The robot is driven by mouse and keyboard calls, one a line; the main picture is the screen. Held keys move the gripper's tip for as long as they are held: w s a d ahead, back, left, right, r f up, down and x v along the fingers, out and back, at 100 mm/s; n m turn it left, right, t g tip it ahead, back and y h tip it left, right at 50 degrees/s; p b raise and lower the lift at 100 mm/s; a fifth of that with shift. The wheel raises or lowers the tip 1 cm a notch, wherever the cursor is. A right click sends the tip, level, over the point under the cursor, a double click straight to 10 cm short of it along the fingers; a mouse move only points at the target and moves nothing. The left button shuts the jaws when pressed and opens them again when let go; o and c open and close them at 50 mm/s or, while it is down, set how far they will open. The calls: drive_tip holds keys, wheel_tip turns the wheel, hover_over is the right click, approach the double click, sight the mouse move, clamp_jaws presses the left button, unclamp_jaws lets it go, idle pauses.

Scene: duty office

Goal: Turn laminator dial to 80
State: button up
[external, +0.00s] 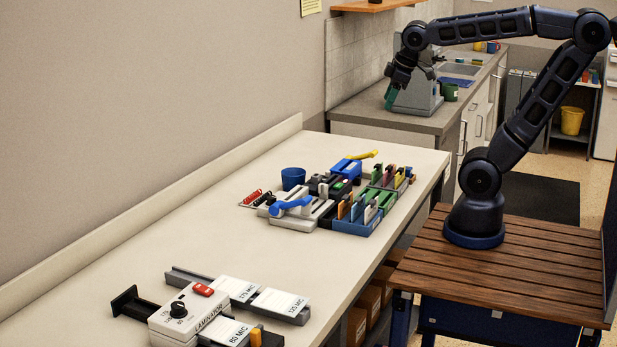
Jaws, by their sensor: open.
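The laminator (188,318) is a pale box with a "LAMINATOR" label at the bottom left of the bench. Its black round dial (178,309) sits on top, with small printed numbers around it. Which number the dial points to is too small to tell. A red switch (203,290) is beside the dial. My gripper (390,97) is open, pointing down at the top of the picture. It appears near the grey machine on the far counter, well away from the laminator. Nothing shows between its green-tipped fingers.
White packs marked 80 MIC (227,332), 175 MIC (236,288) and 125 MIC (281,303) lie by the laminator. A blue-handled device (291,206), a blue cup (293,178) and colored file racks (366,211) stand mid-bench. The bench between these groups is clear.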

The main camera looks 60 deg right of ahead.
drive_tip(key=w+a+r+n, duration=0.2)
drive_tip(key=w+a+n, duration=0.65)
drive_tip(key=a, duration=0.35)
drive_tip(key=w+a+r+n, duration=0.2)
drive_tip(key=w+a+n, duration=0.6)
drive_tip(key=a, duration=0.4)
drive_tip(key=n+g+y, duration=0.1)
drive_tip(key=n+y, duration=0.3)
drive_tip(key=n, duration=2)
hover_over(178, 304)
drive_tip(key=s+d, duration=0.3)
wheel_tip(178, 304, down, 18)
drive_tip(key=x, duration=1)
drive_tip(key=shift+s+d+f, duration=0.15)
drive_tip(key=shift+s+f, duration=0.1)
drive_tip(key=shift+f, duration=0.1)
